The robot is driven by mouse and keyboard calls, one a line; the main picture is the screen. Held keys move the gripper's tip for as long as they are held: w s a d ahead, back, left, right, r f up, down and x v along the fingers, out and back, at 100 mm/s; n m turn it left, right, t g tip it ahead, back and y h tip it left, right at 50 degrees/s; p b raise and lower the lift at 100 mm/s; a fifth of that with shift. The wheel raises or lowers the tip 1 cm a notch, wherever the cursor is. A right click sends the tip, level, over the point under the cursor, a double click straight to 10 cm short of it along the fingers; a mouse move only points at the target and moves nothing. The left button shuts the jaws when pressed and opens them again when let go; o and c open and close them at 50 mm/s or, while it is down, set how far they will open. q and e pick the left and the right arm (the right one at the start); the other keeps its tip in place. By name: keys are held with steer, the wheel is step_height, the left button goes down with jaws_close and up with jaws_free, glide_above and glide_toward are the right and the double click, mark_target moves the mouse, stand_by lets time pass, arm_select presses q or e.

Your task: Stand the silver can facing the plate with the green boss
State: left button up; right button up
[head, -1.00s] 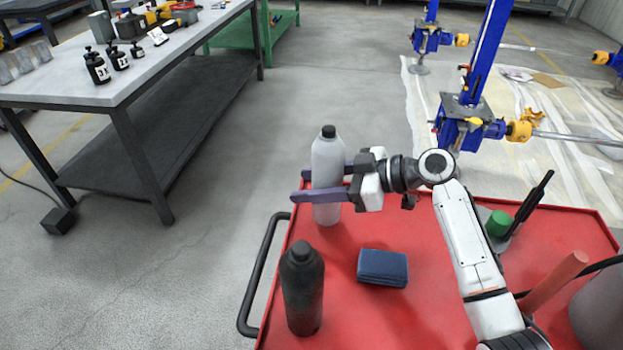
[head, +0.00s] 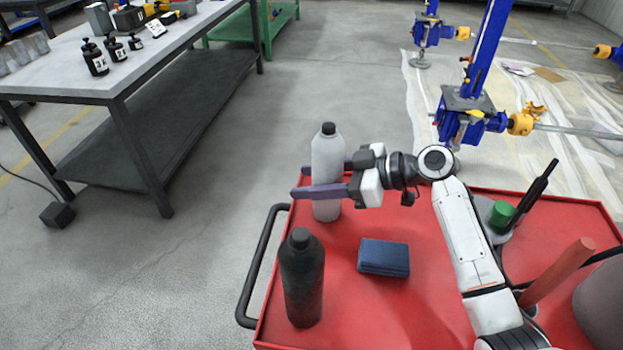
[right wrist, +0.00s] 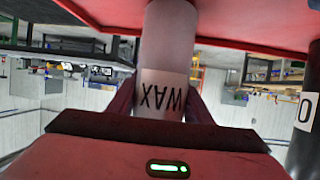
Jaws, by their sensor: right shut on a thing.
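The silver can (head: 328,155), pale grey with a black cap, is upright at the left back corner of the red trolley. My right gripper (head: 300,181) is shut around its middle, fingers pointing left. In the right wrist view the can (right wrist: 168,40) shows a WAX label, upside down in the picture, between the fingers (right wrist: 160,100). I cannot tell whether its base touches the trolley top. The plate (head: 483,207) is grey and partly hidden by my right arm. Its green boss (head: 501,216) stands on the trolley's right side. My left gripper is not in view.
On the red trolley (head: 420,320) stand a dark can (head: 302,280) in front and a blue block (head: 384,257). A red rod (head: 557,273) and a black upright tool (head: 535,190) are at right. A grey workbench (head: 60,80) is at left, blue screw jacks (head: 468,115) behind.

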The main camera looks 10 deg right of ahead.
steer(key=o, duration=1.4)
steer(key=shift+f, duration=0.15)
